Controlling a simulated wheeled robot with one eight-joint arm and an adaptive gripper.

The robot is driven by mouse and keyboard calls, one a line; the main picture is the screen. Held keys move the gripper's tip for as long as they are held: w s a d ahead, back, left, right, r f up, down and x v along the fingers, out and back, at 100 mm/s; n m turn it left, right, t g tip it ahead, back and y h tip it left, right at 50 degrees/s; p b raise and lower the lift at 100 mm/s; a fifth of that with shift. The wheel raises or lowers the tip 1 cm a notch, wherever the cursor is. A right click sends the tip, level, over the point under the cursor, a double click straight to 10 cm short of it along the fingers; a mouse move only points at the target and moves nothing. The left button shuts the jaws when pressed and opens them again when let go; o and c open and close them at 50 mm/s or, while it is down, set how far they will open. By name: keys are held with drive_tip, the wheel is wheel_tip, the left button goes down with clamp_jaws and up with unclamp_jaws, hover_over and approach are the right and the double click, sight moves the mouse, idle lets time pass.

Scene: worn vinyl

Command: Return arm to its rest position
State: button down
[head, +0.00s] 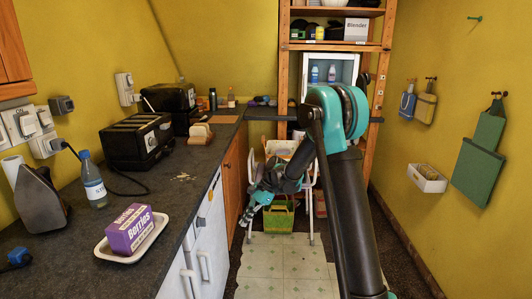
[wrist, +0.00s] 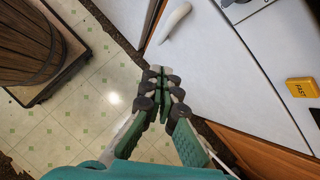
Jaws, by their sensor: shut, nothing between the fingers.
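My arm (head: 352,210) rises from the lower right in the head view, bends at a teal elbow, and reaches down over the aisle beside the counter. My gripper (head: 244,218) hangs near the white cabinet fronts, below counter height. In the wrist view, my gripper (wrist: 159,70) has its green fingers drawn together at the tips, with nothing held. The floor and a white cabinet door (wrist: 225,75) lie beyond the fingers. How far the fingertips are from the door is hard to tell.
The dark counter (head: 160,235) runs along the left, with a purple Berries box (head: 130,228) on a white tray (head: 104,252). A wooden shelf (head: 283,75) stands at the back. A wooden barrel (wrist: 28,42) is at left in the wrist view. The tiled floor (head: 285,268) is clear in front.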

drive_tip(key=s+d+r+n+t+h, duration=0.1)
drive_tip(key=s+d+n+t+h, duration=0.2)
drive_tip(key=s+d, duration=0.9)
drive_tip(key=s+d+r+n+t+h, duration=0.1)
drive_tip(key=s+d+n+t+h, duration=0.2)
drive_tip(key=s+d+n, duration=0.4)
drive_tip(key=s+d+t, duration=0.1)
drive_tip(key=s+d, duration=0.5)
drive_tip(key=d, duration=0.4)
drive_tip(key=shift+d+n, duration=0.15)
drive_tip(key=shift+n, duration=0.15)
idle(0.5)
